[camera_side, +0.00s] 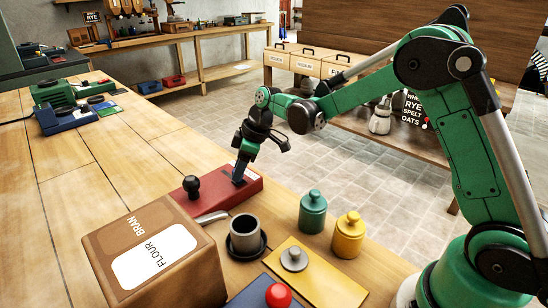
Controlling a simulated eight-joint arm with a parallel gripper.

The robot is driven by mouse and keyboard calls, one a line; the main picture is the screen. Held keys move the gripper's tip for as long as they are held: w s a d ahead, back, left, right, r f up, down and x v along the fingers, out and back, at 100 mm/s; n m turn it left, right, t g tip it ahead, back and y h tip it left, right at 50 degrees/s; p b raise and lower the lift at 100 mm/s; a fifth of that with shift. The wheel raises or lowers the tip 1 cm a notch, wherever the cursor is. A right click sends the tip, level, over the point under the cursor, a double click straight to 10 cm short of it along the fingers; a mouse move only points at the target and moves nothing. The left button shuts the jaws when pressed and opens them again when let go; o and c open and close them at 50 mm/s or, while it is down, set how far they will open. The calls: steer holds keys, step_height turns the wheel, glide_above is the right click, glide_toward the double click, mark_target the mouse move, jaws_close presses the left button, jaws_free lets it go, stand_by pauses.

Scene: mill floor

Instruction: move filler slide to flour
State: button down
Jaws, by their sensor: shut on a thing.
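A long red unit (217,194) lies on the wooden bench, with a black round knob (191,184) standing at its left end. My gripper (240,177) points down at the right part of this unit and is shut on a small part there, which I take to be the filler slide; the fingers mostly hide it. I cannot read any marks on the red unit.
A dark cup (245,229) on a saucer, a green jar (313,212) and a yellow jar (349,236) stand in front of the red unit. A yellow plate with a grey knob (294,259) and a red button (278,296) are nearer. The bench's left is mostly clear.

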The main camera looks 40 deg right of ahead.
steer(key=shift+s, duration=0.3)
steer(key=c, duration=0.5)
jaws_free()
steer(key=shift+c, duration=0.2)
steer(key=shift+v, duration=2.8)
